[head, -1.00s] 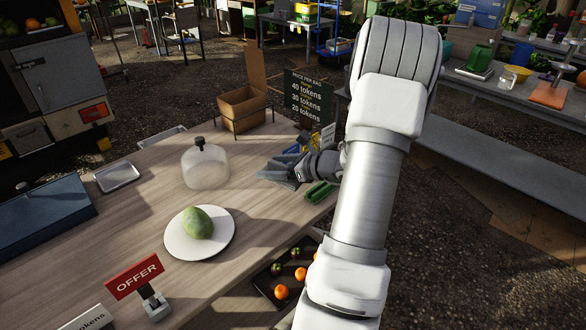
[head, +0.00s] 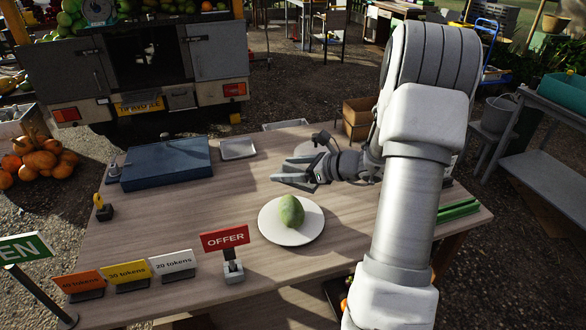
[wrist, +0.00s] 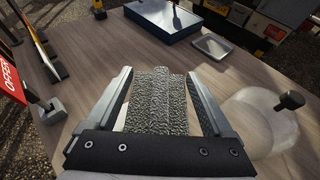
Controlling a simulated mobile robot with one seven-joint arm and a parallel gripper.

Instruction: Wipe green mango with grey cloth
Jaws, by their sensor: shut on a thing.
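The green mango (head: 291,210) lies on a round white plate (head: 276,229) on the wooden table. My gripper (head: 288,178) is above the table, just behind the plate and apart from the mango in the head view. In the wrist view my gripper (wrist: 158,78) is shut on the grey cloth (wrist: 157,105), a rough-textured piece between the two fingers. Slivers of white, seemingly the plate, show beside the cloth. The mango is hidden in the wrist view.
A clear dome with a dark knob (wrist: 262,122) stands on the table, partly hidden by my arm in the head view. A red OFFER sign (head: 225,239) stands left of the plate. A blue box (head: 167,163) and metal tray (head: 238,149) lie farther back. The table's left-middle is clear.

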